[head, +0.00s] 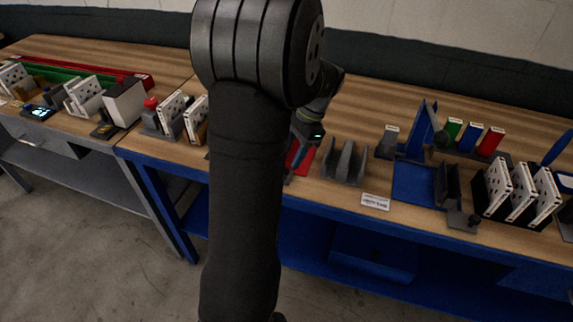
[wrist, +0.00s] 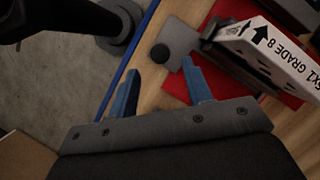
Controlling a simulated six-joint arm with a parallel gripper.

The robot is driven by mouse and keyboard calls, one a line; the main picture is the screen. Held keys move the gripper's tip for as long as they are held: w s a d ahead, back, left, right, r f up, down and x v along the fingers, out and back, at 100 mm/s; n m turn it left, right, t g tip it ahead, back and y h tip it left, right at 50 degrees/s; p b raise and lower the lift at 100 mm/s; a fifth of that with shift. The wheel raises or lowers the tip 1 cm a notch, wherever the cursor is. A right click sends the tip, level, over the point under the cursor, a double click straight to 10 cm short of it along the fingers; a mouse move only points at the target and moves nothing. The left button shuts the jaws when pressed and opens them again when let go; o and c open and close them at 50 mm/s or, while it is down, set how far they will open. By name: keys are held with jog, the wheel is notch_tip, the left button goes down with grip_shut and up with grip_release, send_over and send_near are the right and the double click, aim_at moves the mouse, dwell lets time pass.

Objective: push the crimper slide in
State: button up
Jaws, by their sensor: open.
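In the wrist view, a flat grey plate (wrist: 181,38) with a round black knob (wrist: 160,54) lies beside a red base (wrist: 199,20); it looks like the crimper slide. A white filter box (wrist: 272,52) printed "GRADE 8" with an arrow sits in a dark holder over the red base. My gripper (wrist: 160,86) is open and empty, its two blue fingers apart. The knob shows ahead of the gap between them; I cannot tell whether anything touches. In the head view my gripper (head: 306,142) is over the red base (head: 298,157); my arm hides the plate.
The table's blue edge (wrist: 128,62) runs close beside the left finger. In the head view, a grey slotted holder (head: 344,164), a white label (head: 375,202) and a blue plate (head: 413,186) stand to the right. Several white filters (head: 521,192) stand in a rack farther right.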

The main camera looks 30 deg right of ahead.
jog(key=shift+x, duration=2.35)
grip_shut()
